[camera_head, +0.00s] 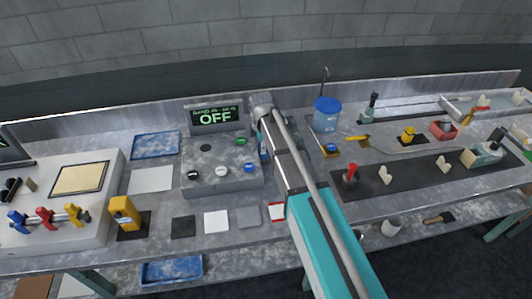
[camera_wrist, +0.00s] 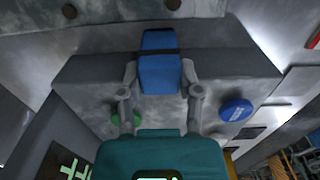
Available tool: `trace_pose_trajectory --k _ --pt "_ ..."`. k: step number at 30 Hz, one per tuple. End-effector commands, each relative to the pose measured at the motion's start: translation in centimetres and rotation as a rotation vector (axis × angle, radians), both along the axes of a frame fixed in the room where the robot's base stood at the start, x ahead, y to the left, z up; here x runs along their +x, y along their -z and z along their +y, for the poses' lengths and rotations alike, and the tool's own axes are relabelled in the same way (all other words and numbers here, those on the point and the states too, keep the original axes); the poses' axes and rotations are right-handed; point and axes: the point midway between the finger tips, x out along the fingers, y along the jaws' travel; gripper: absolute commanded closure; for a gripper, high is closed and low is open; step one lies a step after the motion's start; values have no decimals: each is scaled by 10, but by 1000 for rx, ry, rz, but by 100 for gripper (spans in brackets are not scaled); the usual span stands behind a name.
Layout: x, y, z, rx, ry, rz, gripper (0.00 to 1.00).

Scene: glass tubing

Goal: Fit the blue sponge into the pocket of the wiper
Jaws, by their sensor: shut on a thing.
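My gripper (camera_wrist: 162,78) is shut on a blue block, the blue sponge (camera_wrist: 160,75), with one grey finger on each side of it. A second blue face (camera_wrist: 158,40) shows just beyond the held part; I cannot tell whether it is the same piece. In the head view a small blue patch (camera_head: 263,151) shows beside my gripper at the right side of the grey button box. My arm hides part of that area. I cannot make out the wiper or its pocket for certain in either view.
The grey box (camera_head: 222,181) with coloured buttons stands just left of my arm, below the OFF display (camera_head: 215,117). A blue tub (camera_head: 327,112) and a yellow holder with a blue piece (camera_head: 331,150) stand to the right. Small square mats line the front.

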Motion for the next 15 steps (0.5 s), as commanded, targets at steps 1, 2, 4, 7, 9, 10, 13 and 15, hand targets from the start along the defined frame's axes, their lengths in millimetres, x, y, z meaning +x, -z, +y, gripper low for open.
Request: trace_pose_trajectory --k 1,2,4,7,9,10,13,15 --pt "0 9 0 0 0 0 87" --pt "0 11 0 0 0 0 87" --pt "0 14 0 0 0 0 87" --pt "0 17 0 0 0 0 87" --pt "0 17 0 0 0 0 87" --pt "0 17 0 0 0 0 87" --pt "0 16 0 0 0 0 87" --pt "0 16 0 0 0 0 87"
